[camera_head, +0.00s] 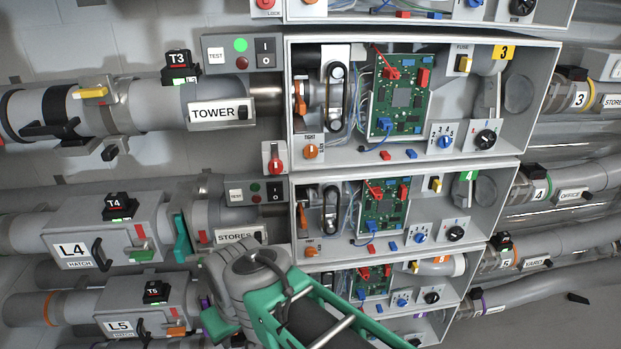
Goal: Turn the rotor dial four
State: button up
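I cannot make out my gripper's fingers.
Bay 3 (503,53) above has similar dials; another bay (440,265) lies below. Bay 4 also holds a green circuit board (385,203) and a yellow switch (435,184). Pipes with hatches L4 (75,249) and L5 (119,326) run at left. Bay walls stick out around the dials.

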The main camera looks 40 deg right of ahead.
aim_at(455, 234)
jog(key=z, duration=1.6)
jog(key=k, duration=0.45)
jog(key=z, duration=0.65)
jog(key=i, duration=0.35)
